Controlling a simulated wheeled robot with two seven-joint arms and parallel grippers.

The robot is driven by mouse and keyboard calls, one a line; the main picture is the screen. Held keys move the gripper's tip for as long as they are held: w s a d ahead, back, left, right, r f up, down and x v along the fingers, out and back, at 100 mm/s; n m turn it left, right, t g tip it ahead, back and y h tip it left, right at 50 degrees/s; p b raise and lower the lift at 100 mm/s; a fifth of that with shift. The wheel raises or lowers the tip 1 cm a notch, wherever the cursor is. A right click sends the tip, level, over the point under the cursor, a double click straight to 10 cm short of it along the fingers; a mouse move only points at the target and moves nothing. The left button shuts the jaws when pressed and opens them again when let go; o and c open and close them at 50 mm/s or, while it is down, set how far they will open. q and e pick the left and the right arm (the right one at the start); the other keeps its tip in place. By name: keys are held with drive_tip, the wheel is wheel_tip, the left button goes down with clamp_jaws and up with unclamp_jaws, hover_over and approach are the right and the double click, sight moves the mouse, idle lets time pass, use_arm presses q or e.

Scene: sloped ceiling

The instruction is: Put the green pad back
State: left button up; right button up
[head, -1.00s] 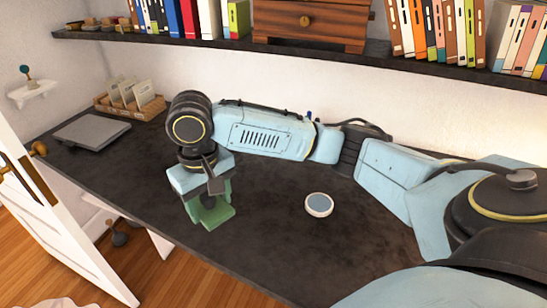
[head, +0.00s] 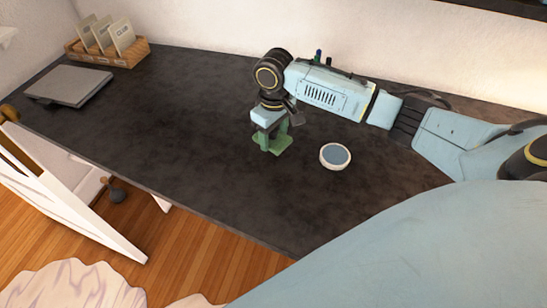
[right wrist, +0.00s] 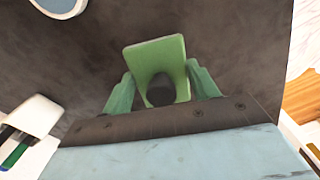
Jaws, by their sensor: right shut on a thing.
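The green pad (head: 268,146) is at my right gripper (head: 272,130), above or on the dark desk, left of a round white dish; I cannot tell whether it touches the desk. In the right wrist view the pad (right wrist: 158,52) is a flat green plate between the two teal fingers of the gripper (right wrist: 162,90), which is shut on it. A dark rounded shape shows at the pad's near part; I cannot tell whether it is a grip or an opening. My left gripper is not in view.
The white dish with a blue-grey top (head: 335,156) stands close to the right of the pad. A grey flat case (head: 70,86) and a wooden card tray (head: 108,53) are at the far left. Pens (head: 318,57) stand behind my forearm. The desk's left middle is clear.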

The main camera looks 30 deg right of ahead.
hover_over(274, 161)
wheel_tip(274, 161, down, 5)
drive_tip(key=shift+r+b, duration=0.2)
drive_tip(key=shift+b, duration=0.15)
wheel_tip(274, 161, down, 4)
drive_tip(key=shift+r+b, duration=0.25)
drive_tip(key=shift+b, duration=0.1)
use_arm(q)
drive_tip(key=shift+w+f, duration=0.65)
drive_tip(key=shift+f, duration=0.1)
use_arm(e)
drive_tip(key=o, duration=0.9)
drive_tip(key=shift+f, duration=0.1)
